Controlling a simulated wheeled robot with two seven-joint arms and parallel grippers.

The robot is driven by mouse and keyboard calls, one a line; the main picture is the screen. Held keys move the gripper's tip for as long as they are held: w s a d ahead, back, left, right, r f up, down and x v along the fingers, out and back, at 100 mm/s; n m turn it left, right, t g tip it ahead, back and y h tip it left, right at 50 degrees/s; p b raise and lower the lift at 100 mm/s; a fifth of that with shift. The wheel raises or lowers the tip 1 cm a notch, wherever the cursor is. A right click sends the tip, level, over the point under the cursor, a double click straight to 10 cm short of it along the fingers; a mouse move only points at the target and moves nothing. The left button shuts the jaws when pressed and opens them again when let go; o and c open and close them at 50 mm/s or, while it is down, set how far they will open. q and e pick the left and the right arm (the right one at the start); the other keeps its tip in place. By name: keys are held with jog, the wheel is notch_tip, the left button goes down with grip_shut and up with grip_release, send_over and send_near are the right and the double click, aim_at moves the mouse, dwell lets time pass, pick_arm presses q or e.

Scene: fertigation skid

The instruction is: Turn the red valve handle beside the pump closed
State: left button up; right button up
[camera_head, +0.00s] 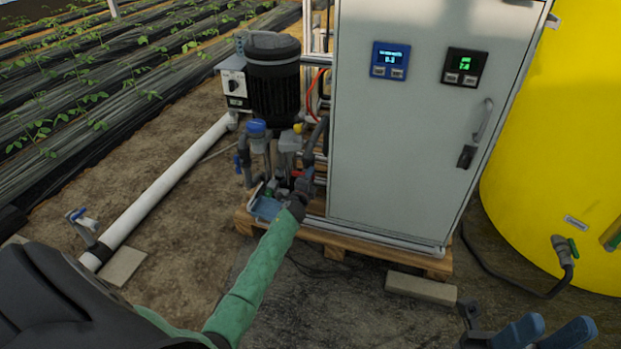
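A small patch of red (309,171), which looks like part of the red valve handle, shows low beside the pump (273,88), just left of the grey cabinet. Most of it is hidden by my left gripper (303,186). My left arm in its green sleeve reaches in from the lower left, and the gripper is at the red part. It is too small and covered to tell whether the fingers are shut on it or only touching. My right gripper (545,334) is at the bottom right edge, its two blue fingers apart and empty, far from the valve.
The grey cabinet (415,130) stands on a wooden pallet (345,241) right of the pump. A yellow tank (565,140) with a hose is at right. A white pipe (165,190) runs along the ground at left. A concrete block (421,289) lies before the pallet.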

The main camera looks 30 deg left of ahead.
pick_arm(q)
jog(key=p+v, duration=0.1)
jog(key=v, duration=0.6)
jog(key=shift+s, duration=0.25)
jog(key=shift+d, duration=0.1)
